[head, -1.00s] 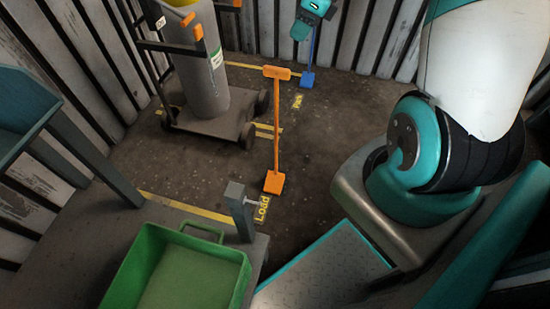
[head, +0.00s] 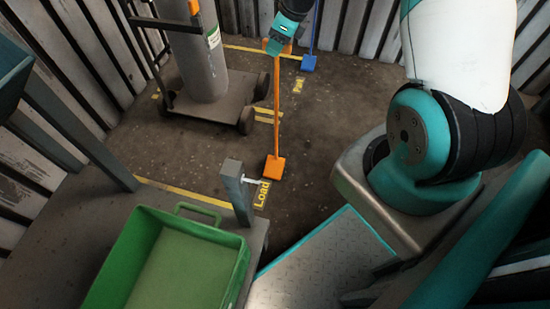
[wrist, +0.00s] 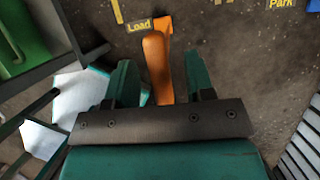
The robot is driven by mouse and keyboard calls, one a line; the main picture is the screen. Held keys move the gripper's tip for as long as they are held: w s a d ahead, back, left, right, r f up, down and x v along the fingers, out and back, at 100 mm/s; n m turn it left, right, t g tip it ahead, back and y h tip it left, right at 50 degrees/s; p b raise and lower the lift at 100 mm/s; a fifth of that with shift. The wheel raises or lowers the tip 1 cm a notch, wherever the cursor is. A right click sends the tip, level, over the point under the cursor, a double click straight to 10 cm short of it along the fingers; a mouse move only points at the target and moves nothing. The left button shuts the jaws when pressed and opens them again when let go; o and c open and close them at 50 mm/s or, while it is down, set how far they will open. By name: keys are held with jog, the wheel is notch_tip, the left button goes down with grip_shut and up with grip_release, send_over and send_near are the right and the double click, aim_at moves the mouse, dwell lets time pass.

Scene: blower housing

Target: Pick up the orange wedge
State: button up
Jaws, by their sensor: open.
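The orange wedge (head: 274,168) stands on the floor beside the yellow "Load" marking, with a tall thin orange handle (head: 277,115) rising from it. In the wrist view the wedge (wrist: 164,27) shows beyond the handle (wrist: 156,68). My gripper (wrist: 159,58) is open, with one dark teal finger on each side of the handle's upper part in that view. I cannot tell whether the handle's top is between the fingers or just below them. In the head view my gripper (head: 265,47) covers part of the handle's top. Nothing is gripped.
A blue wedge with a blue handle (head: 309,62) stands farther back by the "Park" marking. A wheeled cart (head: 208,113) carrying a grey cylinder is left of the handle. A green tray (head: 243,268) sits on a bench at front left, near a grey post (head: 237,190). Corrugated walls enclose the floor.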

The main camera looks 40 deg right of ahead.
jog(key=shift+x, duration=1.05)
grip_shut()
jog(key=shift+r, duration=0.1)
dwell(0.4)
